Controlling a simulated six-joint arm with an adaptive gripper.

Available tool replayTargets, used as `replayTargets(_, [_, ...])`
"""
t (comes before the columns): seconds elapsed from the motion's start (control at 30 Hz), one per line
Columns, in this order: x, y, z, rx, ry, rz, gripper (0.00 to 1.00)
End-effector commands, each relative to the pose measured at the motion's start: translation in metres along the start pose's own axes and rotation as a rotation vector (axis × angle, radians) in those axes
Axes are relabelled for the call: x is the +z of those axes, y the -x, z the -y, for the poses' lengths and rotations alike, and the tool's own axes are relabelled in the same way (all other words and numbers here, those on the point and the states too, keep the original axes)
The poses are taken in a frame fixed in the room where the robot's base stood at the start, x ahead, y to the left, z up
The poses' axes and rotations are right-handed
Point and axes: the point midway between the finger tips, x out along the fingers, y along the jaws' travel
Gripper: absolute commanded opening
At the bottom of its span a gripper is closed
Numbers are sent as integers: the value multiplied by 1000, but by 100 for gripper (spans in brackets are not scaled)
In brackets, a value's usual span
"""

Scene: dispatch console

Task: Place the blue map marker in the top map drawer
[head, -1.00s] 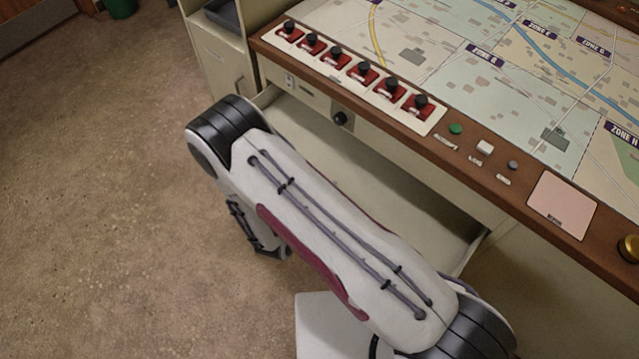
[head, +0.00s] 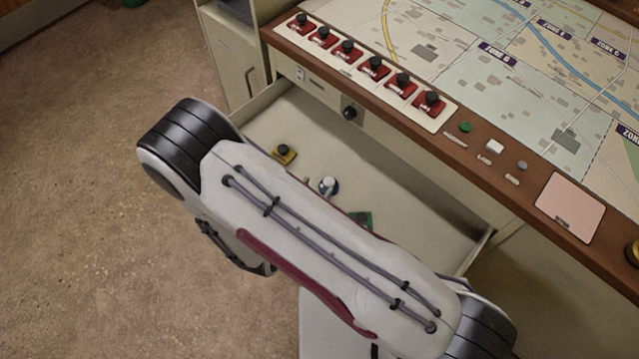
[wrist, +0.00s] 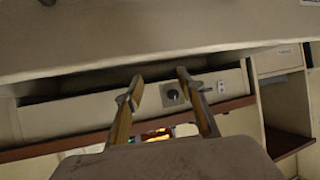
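The map drawer (head: 405,185) is pulled open under the console. A marker with a blue base and pale top (head: 328,186) shows inside it, partly hidden by my arm. In the head view my arm hides the gripper. The blue marker cannot be made out in the wrist view.
The console's wooden edge (head: 465,160) overhangs the drawer's back. Red switches (head: 374,68) and a green button (head: 466,127) sit on the console top beside the map. A cabinet (head: 236,65) stands left of the drawer. The drawer's right part looks empty.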

Motion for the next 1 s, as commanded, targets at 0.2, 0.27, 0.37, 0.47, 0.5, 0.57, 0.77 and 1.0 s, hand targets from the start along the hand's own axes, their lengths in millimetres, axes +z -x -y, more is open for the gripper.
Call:
replayTargets(0.2, [0, 23, 1, -2, 0, 1, 39])
replayTargets(0.27, [0, 27, 0, -1, 0, 1, 39])
replayTargets(0.37, [0, 33, 0, -1, 0, 1, 39])
replayTargets(0.47, [0, 36, 0, 0, 0, 1, 39])
replayTargets(0.5, [0, 36, 0, 0, 0, 0, 39])
replayTargets(0.57, [0, 37, -1, 1, 0, 0, 39])
replayTargets(0.77, [0, 37, -1, 1, 0, 0, 39])
replayTargets(1.0, [0, 37, 0, 1, 0, 0, 39])
